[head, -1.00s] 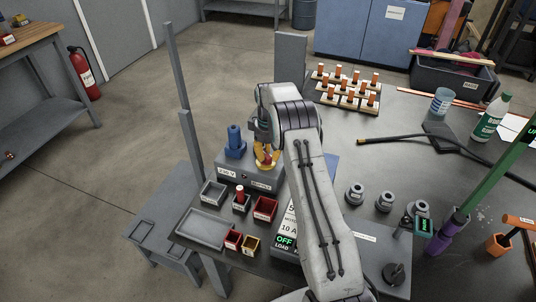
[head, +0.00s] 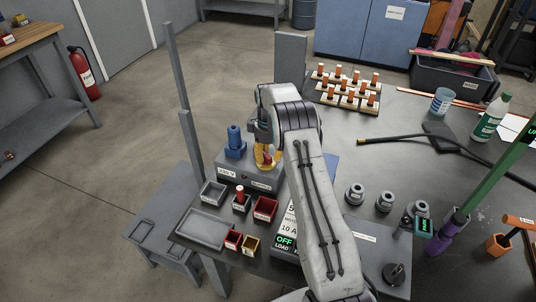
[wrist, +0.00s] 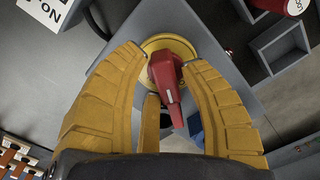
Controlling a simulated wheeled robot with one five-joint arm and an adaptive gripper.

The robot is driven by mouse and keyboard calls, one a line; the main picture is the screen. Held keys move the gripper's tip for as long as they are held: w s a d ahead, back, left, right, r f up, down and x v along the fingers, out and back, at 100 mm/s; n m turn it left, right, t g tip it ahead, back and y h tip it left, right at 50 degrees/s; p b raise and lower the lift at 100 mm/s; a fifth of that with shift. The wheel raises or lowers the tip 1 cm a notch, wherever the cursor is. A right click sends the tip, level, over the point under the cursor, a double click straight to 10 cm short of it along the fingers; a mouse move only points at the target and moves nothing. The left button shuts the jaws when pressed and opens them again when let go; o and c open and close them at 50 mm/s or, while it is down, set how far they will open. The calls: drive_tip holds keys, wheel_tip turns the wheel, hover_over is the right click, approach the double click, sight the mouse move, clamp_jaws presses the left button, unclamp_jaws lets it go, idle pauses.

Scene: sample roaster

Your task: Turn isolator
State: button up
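The isolator's red handle (wrist: 166,75) sits on a yellow round plate (wrist: 181,45) in the wrist view. The handle points down the picture, slightly to the right. My gripper (wrist: 168,62) has its yellow fingers spread on both sides of the handle, with a further finger below left of it. A narrow gap shows on the right; contact on the left is unclear. In the head view, my gripper (head: 265,162) is down at the top of the grey isolator box (head: 238,177), and its fingers hide most of the handle.
A blue part (head: 235,140) stands on the box, left of my gripper. Small bins, including a red one (head: 265,208), and a grey tray (head: 203,229) lie in front. A display reading OFF (head: 285,241) is beside my arm. Pegged boards (head: 345,88) stand behind.

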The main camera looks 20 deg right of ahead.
sight(268, 154)
drive_tip(key=o, duration=0.3)
drive_tip(key=shift+r, duration=0.1)
drive_tip(key=shift+w, duration=0.1)
drive_tip(key=shift+r, duration=0.25)
wheel_tip(268, 154, up, 11)
drive_tip(key=shift+r, duration=0.2)
idle(0.3)
